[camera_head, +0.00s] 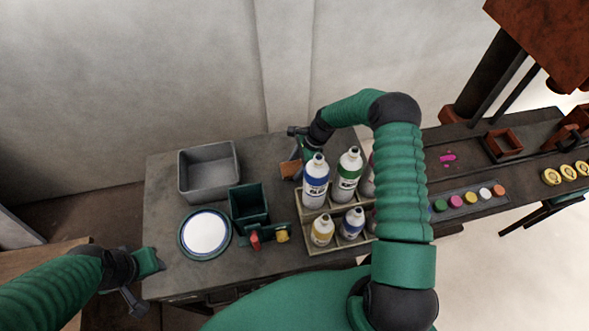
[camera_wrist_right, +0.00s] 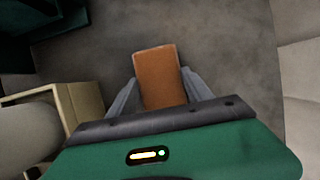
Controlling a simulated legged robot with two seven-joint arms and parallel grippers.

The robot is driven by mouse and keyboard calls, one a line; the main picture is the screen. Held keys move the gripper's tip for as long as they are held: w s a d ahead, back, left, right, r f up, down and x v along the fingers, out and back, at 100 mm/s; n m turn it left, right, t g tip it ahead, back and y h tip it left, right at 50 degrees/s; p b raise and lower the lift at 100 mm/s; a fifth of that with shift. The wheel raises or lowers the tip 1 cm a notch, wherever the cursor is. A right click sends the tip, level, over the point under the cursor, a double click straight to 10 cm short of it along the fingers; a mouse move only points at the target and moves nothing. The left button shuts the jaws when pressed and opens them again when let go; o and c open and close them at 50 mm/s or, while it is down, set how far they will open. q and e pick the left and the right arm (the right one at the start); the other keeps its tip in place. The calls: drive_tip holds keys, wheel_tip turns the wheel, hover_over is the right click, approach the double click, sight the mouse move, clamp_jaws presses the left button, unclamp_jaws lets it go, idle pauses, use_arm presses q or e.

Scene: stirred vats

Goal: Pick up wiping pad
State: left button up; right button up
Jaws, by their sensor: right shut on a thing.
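The wiping pad is an orange-brown block (camera_wrist_right: 158,70). In the right wrist view it sits between the two grey fingers of my right gripper (camera_wrist_right: 160,84), which is shut on it. In the head view the pad (camera_head: 290,170) shows partly, behind the bottles, with my right gripper (camera_head: 301,158) at it. I cannot tell whether the pad touches the table. My left gripper (camera_head: 152,264) is at the table's front left corner, away from the pad; its jaw opening is not clear.
Several bottles (camera_head: 315,185) stand in a divided rack (camera_head: 309,247) right beside the pad. A grey bin (camera_head: 209,171), a green container (camera_head: 248,206) and a round white-topped dish (camera_head: 206,234) are to the left. Colored pots (camera_head: 470,198) line the right table. Bare tabletop (camera_head: 165,205) shows at left.

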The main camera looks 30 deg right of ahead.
sight(296, 167)
drive_tip(key=shift+c, duration=0.8)
wheel_tip(296, 167, up, 10)
